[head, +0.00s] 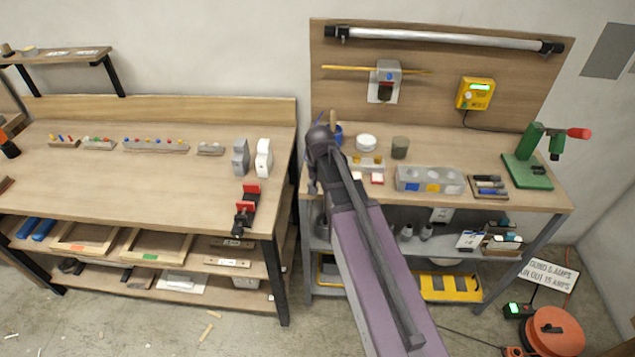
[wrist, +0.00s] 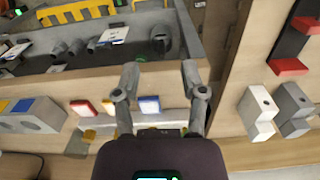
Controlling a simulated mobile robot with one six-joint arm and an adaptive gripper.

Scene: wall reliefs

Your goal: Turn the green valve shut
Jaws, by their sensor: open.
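I cannot make out a green valve in either view. The only large green thing is a bench tool (head: 527,170) with a red-ended handle, at the right end of the right bench in the head view. My gripper (wrist: 160,75) shows in the wrist view with its two fingers spread apart and nothing held between them. It is above the front left part of the right bench, over small blocks with red and blue tops (wrist: 150,104). My arm hides part of that bench in the head view.
A grey block with coloured squares (head: 430,181), a white round pot (head: 366,142) and a pen tray (head: 488,187) stand on the right bench. A yellow box (head: 475,93) hangs on the backboard. The left bench (head: 130,185) has a wide clear top.

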